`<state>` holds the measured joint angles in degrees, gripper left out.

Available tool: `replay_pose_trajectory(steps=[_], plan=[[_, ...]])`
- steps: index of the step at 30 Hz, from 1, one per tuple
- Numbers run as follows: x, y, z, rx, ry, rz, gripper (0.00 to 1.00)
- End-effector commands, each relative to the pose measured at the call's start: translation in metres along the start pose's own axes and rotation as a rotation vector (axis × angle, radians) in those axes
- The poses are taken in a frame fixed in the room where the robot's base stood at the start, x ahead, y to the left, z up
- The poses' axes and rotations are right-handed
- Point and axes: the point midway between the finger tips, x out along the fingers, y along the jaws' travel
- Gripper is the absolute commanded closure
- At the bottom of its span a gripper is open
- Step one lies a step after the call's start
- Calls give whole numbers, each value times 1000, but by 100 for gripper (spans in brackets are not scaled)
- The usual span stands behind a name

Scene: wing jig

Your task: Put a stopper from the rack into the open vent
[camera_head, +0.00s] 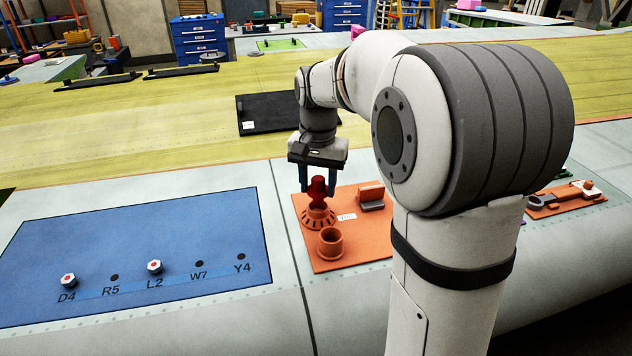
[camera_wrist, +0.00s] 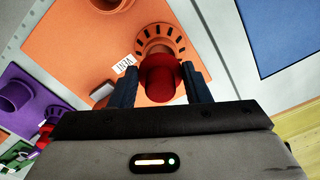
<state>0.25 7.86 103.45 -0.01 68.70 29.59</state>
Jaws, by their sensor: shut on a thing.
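My gripper (camera_head: 318,191) is shut on a red stopper (camera_head: 317,187), with one blue finger on each side of it. The stopper is upright over the slotted orange ring of the vent (camera_head: 318,219). Its lower end meets the ring's top in the head view; I cannot tell if it is inside or just above. In the wrist view the stopper (camera_wrist: 160,76) is between the fingers and covers part of the vent ring (camera_wrist: 163,40). The vent's opening is hidden. A white label (camera_wrist: 123,62) reading VENT lies beside it. I cannot make out the rack.
The orange plate (camera_head: 352,252) also carries an open orange cylinder (camera_head: 330,242) in front and a block (camera_head: 371,197) at right. A blue panel (camera_head: 150,245) with labelled holes lies left. A purple plate (camera_wrist: 42,103) with a purple cylinder shows in the wrist view.

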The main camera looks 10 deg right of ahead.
Motion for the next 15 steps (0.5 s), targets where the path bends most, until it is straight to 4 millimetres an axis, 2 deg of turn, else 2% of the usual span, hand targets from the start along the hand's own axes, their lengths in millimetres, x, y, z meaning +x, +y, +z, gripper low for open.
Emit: replay_pose_trajectory(steps=[15], plan=[[10,0,0,1,0,0,79]])
